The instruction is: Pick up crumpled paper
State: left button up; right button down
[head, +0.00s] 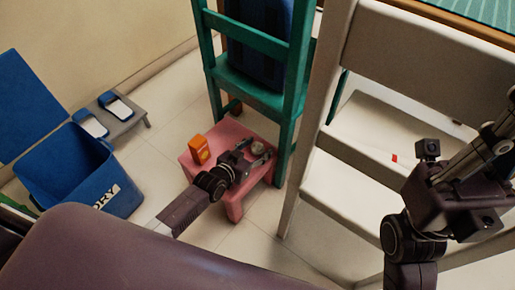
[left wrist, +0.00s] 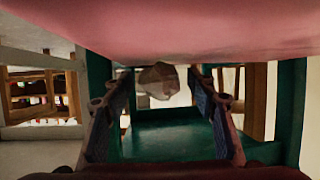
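A small greyish crumpled paper (head: 258,149) lies on the pink stool (head: 228,133), near its right end. My left gripper (head: 257,156) is open at the stool top, with its fingers around the paper's near side. In the left wrist view, which looks upside down, the paper (left wrist: 158,80) sits between and slightly beyond the two fingertips (left wrist: 160,84), with a gap on each side. The pink stool top (left wrist: 200,35) fills the upper part there. My right gripper (head: 482,150) is at the right edge, partly cut off; its finger opening is unclear.
An orange box (head: 199,149) stands on the stool left of my gripper. A green chair (head: 250,92) holding a dark blue item stands close behind.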

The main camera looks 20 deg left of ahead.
pick_arm(q)
jog(key=c, duration=0.6)
